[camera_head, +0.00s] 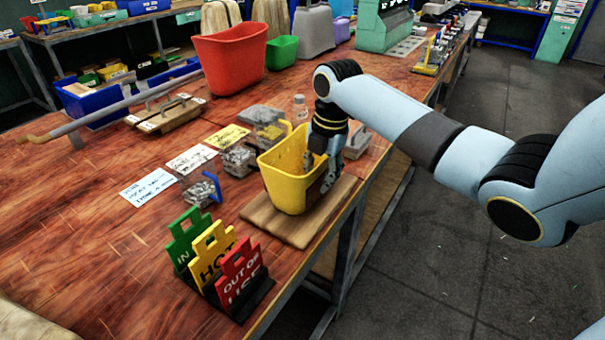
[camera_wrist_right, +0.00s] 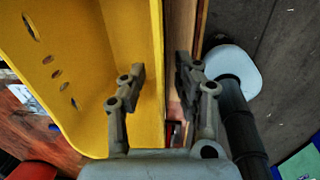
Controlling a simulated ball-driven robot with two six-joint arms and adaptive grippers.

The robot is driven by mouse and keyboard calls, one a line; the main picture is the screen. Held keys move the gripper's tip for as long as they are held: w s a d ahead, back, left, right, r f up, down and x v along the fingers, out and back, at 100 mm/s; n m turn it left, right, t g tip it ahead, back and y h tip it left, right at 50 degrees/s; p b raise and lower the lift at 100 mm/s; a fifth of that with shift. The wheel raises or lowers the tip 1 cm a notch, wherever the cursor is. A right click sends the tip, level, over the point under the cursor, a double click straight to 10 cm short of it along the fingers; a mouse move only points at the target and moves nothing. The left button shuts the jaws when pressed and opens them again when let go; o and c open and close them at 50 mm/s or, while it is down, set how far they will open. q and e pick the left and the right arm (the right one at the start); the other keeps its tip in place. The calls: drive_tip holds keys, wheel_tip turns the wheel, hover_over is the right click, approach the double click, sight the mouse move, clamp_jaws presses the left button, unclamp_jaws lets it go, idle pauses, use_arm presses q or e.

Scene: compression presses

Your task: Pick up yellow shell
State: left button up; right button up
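The yellow shell (camera_head: 284,183) is a bin-like tub with an open top, upright on a wooden board (camera_head: 262,225) near the table's right edge. My right gripper (camera_head: 322,172) reaches down at the shell's right wall. In the right wrist view the shell (camera_wrist_right: 110,35) fills the left side, with several holes in one wall. There my right gripper (camera_wrist_right: 160,72) is open, with one finger over the yellow wall and the other beyond its edge. The fingers appear to straddle this wall; I cannot tell whether they touch it. My left gripper is not in view.
Green, yellow and red signs (camera_head: 218,262) stand in front of the board. Clear-looking small parts (camera_head: 239,160) and paper labels (camera_head: 190,160) lie to the left. A red bin (camera_head: 232,60) and a green bin (camera_head: 282,52) stand behind.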

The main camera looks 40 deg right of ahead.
drive_tip(key=shift+c, duration=0.4)
clamp_jaws()
drive_tip(key=shift+r, duration=0.2)
